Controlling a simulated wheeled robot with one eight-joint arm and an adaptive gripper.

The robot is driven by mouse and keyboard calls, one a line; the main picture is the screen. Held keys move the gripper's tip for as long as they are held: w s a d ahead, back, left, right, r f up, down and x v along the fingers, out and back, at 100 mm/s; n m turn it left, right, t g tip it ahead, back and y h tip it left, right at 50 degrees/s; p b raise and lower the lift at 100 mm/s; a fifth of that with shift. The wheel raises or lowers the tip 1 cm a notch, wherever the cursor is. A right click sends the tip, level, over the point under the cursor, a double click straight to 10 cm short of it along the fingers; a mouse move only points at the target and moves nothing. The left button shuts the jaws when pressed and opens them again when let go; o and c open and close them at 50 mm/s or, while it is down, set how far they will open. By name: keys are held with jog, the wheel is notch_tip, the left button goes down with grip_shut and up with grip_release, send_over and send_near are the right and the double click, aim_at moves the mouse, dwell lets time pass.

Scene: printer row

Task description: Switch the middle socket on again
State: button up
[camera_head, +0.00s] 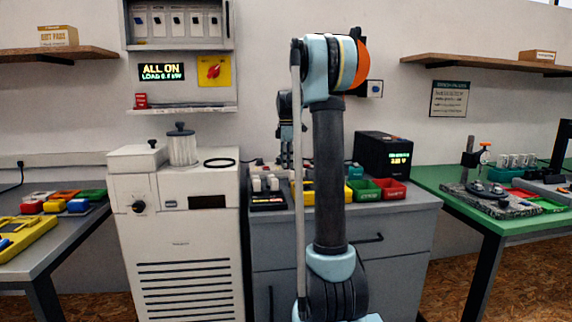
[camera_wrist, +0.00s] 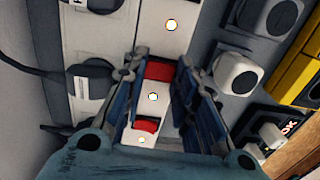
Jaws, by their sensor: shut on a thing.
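The white switch strip (camera_wrist: 177,45) runs between my fingers in the wrist view. It carries a red switch (camera_wrist: 158,71) just between the fingertips and a second red switch (camera_wrist: 146,126) lower down. Lamps on the strip glow, one above and others below the upper red switch. My gripper (camera_wrist: 164,58) has one blue-padded finger on each side of the strip; its tips are close to the strip's edges. Exact contact is hard to see. The sockets there are largely hidden behind my arm.
Black-and-white plugs sit beside the strip, one at left (camera_wrist: 90,85) and one at right (camera_wrist: 237,73). A yellow object (camera_wrist: 297,75) lies at far right. In the head view a black box with a green readout (camera_head: 384,155) and a red bin (camera_head: 389,188) stand on the grey cabinet.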

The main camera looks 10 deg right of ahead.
jog(key=shift+w, duration=0.15)
jog(key=o, duration=1)
jog(key=shift+o, duration=0.2)
jog(key=shift+r, duration=0.1)
notch_tip(320, 180, up, 12)
jog(key=shift+w, duration=0.45)
jog(key=shift+s+f, duration=0.15)
jog(key=shift+f, duration=0.05)
